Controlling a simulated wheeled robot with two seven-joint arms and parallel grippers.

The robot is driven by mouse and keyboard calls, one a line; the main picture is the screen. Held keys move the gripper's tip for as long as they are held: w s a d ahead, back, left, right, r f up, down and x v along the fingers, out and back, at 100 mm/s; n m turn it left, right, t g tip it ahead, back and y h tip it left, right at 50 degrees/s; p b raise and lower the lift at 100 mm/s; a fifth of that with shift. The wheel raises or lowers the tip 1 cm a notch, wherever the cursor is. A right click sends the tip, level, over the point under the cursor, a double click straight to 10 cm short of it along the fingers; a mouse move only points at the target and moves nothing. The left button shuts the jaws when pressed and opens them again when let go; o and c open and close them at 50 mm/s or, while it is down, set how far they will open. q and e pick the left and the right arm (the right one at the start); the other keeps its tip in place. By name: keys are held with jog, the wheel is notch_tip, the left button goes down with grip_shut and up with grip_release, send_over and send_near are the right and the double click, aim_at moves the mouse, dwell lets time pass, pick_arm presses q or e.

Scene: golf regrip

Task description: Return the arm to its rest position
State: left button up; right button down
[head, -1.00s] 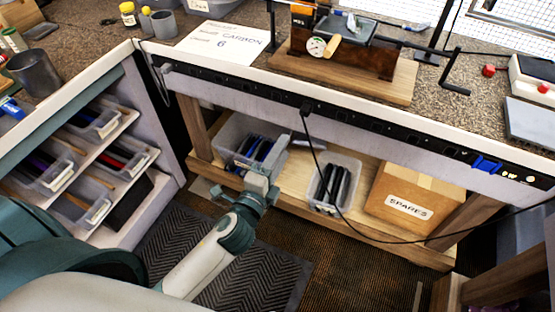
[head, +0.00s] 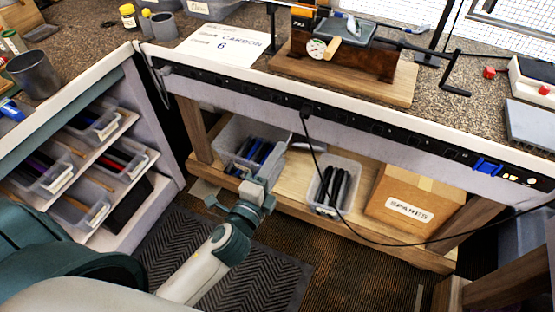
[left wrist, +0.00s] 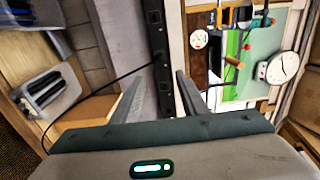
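My left arm reaches in from the lower left of the head view. Its gripper (head: 272,163) is in front of the workbench's lower shelf, near the bin of blue and dark grips (head: 222,140). In the left wrist view the two fingers of this gripper (left wrist: 160,90) stand apart with nothing between them. Behind the gap lies the dark strip along the bench's front edge. My right gripper is in neither view.
The lower shelf also holds a bin of black grips (head: 314,200) and a SPARES box (head: 408,190). A black cable (head: 322,172) hangs from the bench front. A shelf rack (head: 150,205) stands at left. Floor with a dark mat (head: 175,240) is clear in front.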

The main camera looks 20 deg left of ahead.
pick_arm(q)
jog(key=s+d+f+n+g+h, duration=0.1)
jog(key=s+f+n+g, duration=0.15)
jog(key=f, duration=1.25)
jog(key=s+d+f+n+g, duration=0.1)
jog(key=s+f+n+g, duration=0.2)
jog(key=f, duration=1.1)
jog(key=s+f+n+g, duration=0.2)
jog(key=s+f+n, duration=0.3)
jog(key=s+f, duration=0.3)
jog(key=s+d+f+n+g, duration=0.1)
jog(key=s+f+n+g, duration=0.2)
jog(key=f, duration=1.1)
jog(key=s+n, duration=0.2)
jog(key=s, duration=0.3)
jog(key=shift+s, duration=0.2)
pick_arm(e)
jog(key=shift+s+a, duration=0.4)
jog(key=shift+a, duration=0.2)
pick_arm(q)
jog(key=shift+d+f+n, duration=0.1)
jog(key=shift+n, duration=0.15)
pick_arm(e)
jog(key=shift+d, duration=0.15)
